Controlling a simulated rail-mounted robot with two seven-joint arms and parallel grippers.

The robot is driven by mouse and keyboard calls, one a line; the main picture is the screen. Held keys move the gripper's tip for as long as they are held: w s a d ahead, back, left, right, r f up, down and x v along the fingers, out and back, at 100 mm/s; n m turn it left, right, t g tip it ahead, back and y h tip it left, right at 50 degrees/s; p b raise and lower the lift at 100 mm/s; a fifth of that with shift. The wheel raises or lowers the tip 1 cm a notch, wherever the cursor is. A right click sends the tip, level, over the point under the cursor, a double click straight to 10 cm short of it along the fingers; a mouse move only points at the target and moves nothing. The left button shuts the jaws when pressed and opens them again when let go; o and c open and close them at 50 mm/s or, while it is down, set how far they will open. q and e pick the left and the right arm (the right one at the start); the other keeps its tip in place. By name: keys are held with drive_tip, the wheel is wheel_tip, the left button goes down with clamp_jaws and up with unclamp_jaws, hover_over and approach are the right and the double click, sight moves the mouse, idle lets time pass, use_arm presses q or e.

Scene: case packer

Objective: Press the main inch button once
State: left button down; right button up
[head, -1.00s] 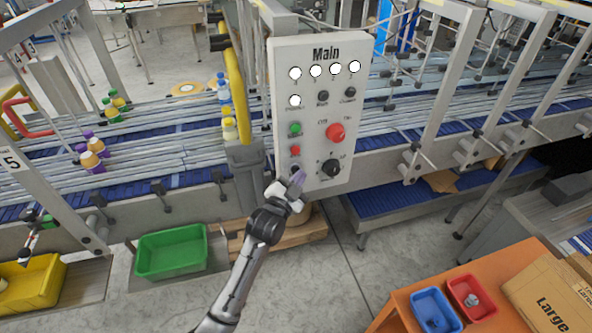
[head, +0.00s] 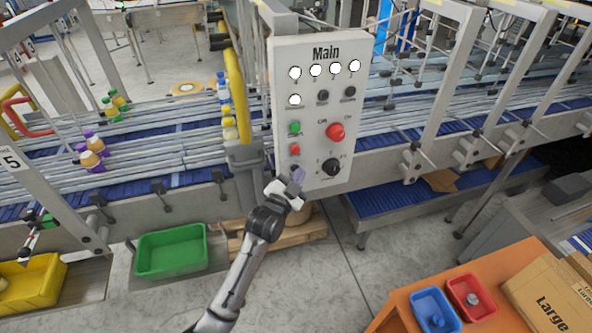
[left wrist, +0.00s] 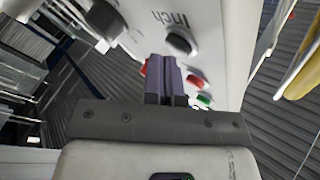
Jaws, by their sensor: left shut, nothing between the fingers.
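The main control panel (head: 313,120) is a light grey upright box headed "Main". The inch button (left wrist: 180,42) is a round black button beside the word "Inch" in the left wrist view. In the head view it is largely hidden behind my left gripper. My left gripper (head: 298,174) is at the panel's lower left, its purple fingers shut and empty. In the left wrist view the shut fingers (left wrist: 166,76) point toward the panel face close to the inch button. I cannot tell whether they touch the panel. My right gripper is not in view.
Above the gripper on the panel are a red button (head: 294,150) and a green button (head: 295,128). A red knob (head: 335,131) and a black knob (head: 331,167) are to the right. A yellow guard bar (head: 238,95) stands left of the panel. A green bin (head: 170,253) is below.

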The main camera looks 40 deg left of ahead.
use_arm(q)
drive_tip(key=shift+w+a, duration=0.1)
drive_tip(key=shift+a, duration=0.05)
idle(0.6)
drive_tip(key=shift+s+d+p, duration=0.5)
drive_tip(key=shift+d, duration=0.3)
drive_tip(key=shift+s+d+p, duration=0.35)
drive_tip(key=shift+s+d, duration=0.1)
drive_tip(key=shift+d, duration=0.25)
drive_tip(key=shift+s+d+p, duration=0.35)
drive_tip(key=shift+s+d, duration=0.05)
drive_tip(key=shift+d, duration=0.35)
drive_tip(key=shift+s+d+p, duration=0.35)
drive_tip(key=shift+s+d, duration=0.1)
drive_tip(key=shift+d, duration=0.25)
